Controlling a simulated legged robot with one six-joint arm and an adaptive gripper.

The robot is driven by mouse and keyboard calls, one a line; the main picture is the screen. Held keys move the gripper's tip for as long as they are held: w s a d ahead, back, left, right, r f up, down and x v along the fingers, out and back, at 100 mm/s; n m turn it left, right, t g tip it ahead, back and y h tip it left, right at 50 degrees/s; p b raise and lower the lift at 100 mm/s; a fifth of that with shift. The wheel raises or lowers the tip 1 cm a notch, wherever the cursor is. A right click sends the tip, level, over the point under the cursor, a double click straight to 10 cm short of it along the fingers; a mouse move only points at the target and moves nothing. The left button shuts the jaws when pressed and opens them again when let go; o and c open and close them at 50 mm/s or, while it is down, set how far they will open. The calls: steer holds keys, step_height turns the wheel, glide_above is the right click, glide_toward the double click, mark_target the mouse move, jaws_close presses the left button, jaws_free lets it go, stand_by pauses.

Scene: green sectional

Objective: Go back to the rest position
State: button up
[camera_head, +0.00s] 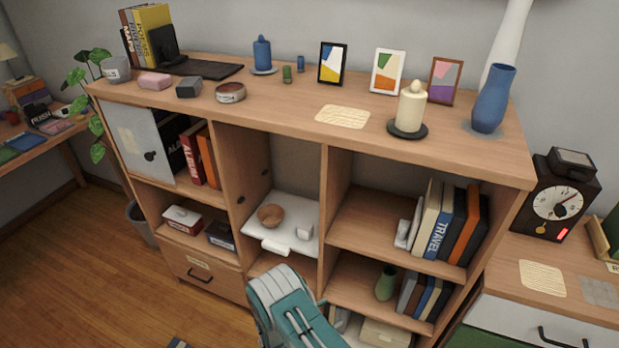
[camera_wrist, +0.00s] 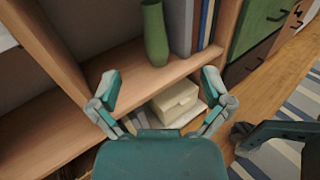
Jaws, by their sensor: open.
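My gripper (camera_wrist: 160,90) is open in the wrist view, with its two teal and grey fingers spread apart and nothing between them. Beyond and between the fingers are the edge of a wooden shelf and a cream box (camera_wrist: 174,101) on the lower level. In the head view my teal arm (camera_head: 290,310) reaches up from the bottom middle in front of the bookcase (camera_head: 290,115). The fingertips do not show in the head view.
A green vase (camera_head: 386,283) stands on a right shelf beside several books; it also shows in the wrist view (camera_wrist: 155,35). A white tray (camera_head: 283,215) with a wooden bowl (camera_head: 270,215) sits in the middle compartment. The wooden floor (camera_head: 90,265) at left is mostly clear.

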steer(key=s+d+r+m+g+y, duration=0.1)
steer(key=d+r+m+g+y, duration=0.2)
steer(key=r, duration=0.7)
steer(key=d+r+m+g, duration=0.2)
steer(key=r+m+g, duration=0.3)
steer(key=r, duration=0.5)
steer(key=s+d+r+m+g+y, duration=0.15)
steer(key=r+m, duration=0.35)
steer(key=r, duration=0.5)
steer(key=s+d+r+m+t+y, duration=0.2)
steer(key=s+r+m+t+y, duration=0.3)
steer(key=s+r+m+y, duration=0.5)
steer(key=s+r, duration=0.8)
steer(key=s, duration=0.1)
steer(key=shift+s+m+t, duration=0.35)
steer(key=shift+m, duration=0.05)
steer(key=shift+y, duration=0.25)
